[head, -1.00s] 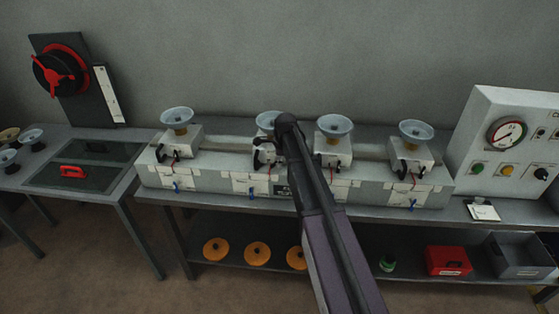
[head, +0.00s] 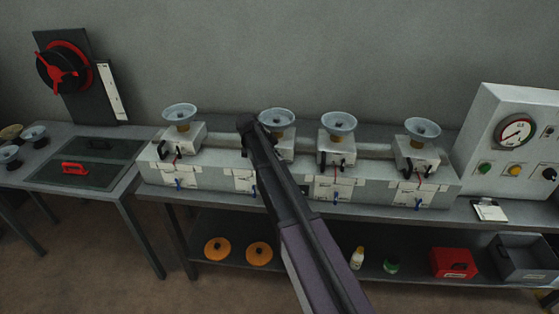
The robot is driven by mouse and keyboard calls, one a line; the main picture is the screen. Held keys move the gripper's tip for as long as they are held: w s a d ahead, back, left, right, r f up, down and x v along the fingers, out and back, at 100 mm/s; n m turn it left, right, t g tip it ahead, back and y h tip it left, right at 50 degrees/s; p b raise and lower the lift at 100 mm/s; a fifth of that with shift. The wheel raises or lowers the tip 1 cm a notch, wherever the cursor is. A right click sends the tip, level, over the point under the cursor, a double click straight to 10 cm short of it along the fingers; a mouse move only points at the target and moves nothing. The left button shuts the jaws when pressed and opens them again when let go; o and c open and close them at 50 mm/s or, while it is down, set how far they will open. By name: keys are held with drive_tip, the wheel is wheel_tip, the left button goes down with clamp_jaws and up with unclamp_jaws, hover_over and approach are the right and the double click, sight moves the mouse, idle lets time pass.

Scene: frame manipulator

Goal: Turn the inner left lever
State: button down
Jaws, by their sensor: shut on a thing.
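Four white units with grey bowls on top stand in a row on a long white block (head: 380,190). The inner left unit, second from left, shows its bowl (head: 277,119) and a strip of its white body (head: 287,146). My dark arm crosses in front of it and hides its black lever. A small blue lever (head: 253,191) below it peeks out beside my arm. The outer left black lever (head: 166,152) and the inner right black lever (head: 335,160) are in plain view. My gripper and what it touches are hidden behind my arm.
A control panel with a gauge (head: 515,132) stands at right. A side table with a red handle (head: 75,168) and a red wheel (head: 62,73) are at left. The shelf below holds orange discs (head: 217,249), a bottle (head: 357,258), a red box (head: 454,262) and a grey bin (head: 525,257).

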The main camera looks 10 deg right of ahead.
idle(0.3)
drive_tip(key=c, duration=0.6)
unclamp_jaws()
drive_tip(key=shift+d+r+y+p, duration=0.1)
drive_tip(key=shift+y+p, duration=0.2)
drive_tip(key=shift+p, duration=0.15)
